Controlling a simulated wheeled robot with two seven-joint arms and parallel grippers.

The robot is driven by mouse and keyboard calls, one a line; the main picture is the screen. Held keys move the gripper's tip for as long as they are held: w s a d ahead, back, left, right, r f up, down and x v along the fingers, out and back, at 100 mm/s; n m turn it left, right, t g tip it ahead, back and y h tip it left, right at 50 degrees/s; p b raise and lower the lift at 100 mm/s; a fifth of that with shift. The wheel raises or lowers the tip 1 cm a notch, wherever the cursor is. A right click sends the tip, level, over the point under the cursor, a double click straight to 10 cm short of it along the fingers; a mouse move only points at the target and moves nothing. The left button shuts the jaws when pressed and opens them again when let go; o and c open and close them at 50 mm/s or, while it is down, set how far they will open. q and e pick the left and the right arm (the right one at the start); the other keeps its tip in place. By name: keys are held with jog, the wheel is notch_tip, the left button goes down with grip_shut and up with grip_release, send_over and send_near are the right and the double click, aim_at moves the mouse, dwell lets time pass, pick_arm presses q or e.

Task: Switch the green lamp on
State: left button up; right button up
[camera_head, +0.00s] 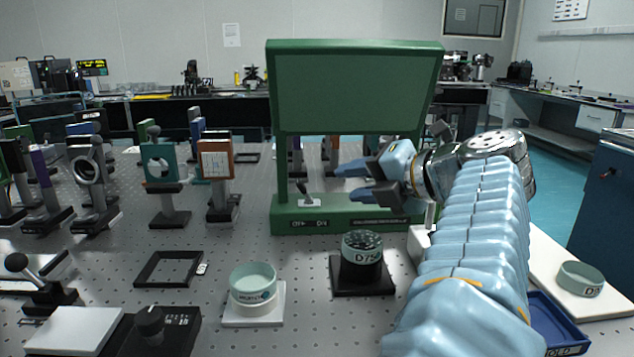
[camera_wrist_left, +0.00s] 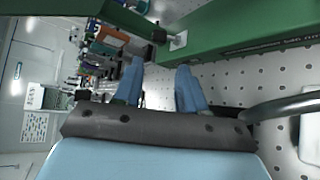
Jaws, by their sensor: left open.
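A small toggle switch (camera_head: 307,194) with a dark lever stands on a pale plate at the base's left end; the lever leans left. In the left wrist view, the open fingers (camera_wrist_left: 158,80) point toward the switch (camera_wrist_left: 178,41) and the lamp base (camera_wrist_left: 245,28). My right gripper is not in view.
Mounted optics (camera_head: 162,175) crowd the left. A blue tray (camera_head: 550,325) lies at the lower right. Bare perforated tabletop (camera_head: 245,235) shows left of the base.

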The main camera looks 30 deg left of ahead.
aim_at(304, 187)
pick_arm(q)
jog(key=b+x, duration=0.1)
jog(key=x, duration=1.1)
jog(key=shift+a+f, duration=0.1)
jog(key=shift+a, duration=0.05)
jog(key=shift+c, duration=0.4)
grip_shut()
jog(key=shift+m+y+p, duration=0.4)
jog(key=shift+y+p, duration=0.05)
jog(key=shift+y, duration=0.05)
jog(key=shift+o, duration=0.4)
grip_release()
